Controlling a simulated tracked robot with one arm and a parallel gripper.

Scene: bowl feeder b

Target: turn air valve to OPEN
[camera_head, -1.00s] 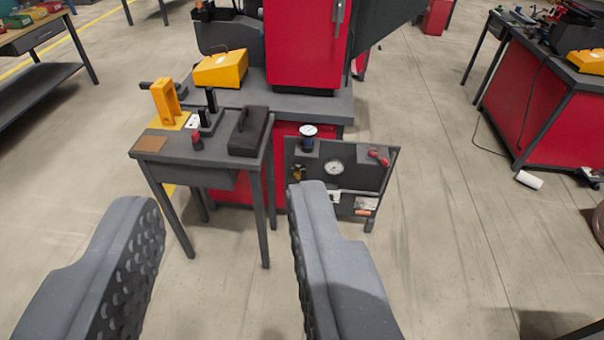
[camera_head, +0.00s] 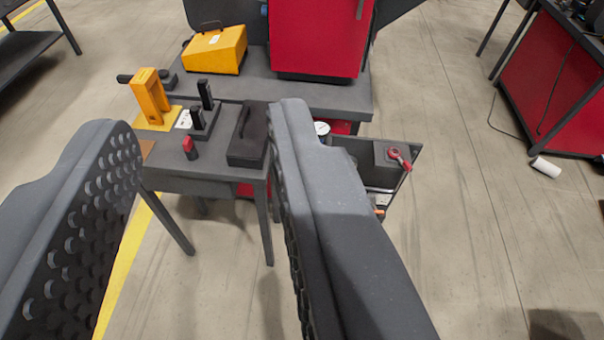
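The likely air valve is a small red handle (camera_head: 400,158) at the upper right of a dark panel (camera_head: 412,148) beside the red machine. Its setting cannot be read from here. A white-faced gauge (camera_head: 322,128) shows just past my right finger. My gripper (camera_head: 195,130) is open and empty, with its two fingers wide apart in the foreground. The handle lies beyond and to the right of the right finger, apart from it. The right finger hides much of the panel, including its left part and lower middle.
A small dark table (camera_head: 215,178) holds a black case (camera_head: 249,138), a yellow bracket (camera_head: 150,95), black levers and a red knob (camera_head: 190,148). A yellow box (camera_head: 215,50) and a red cabinet (camera_head: 318,40) stand behind. Floor (camera_head: 480,240) to the right is mostly clear.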

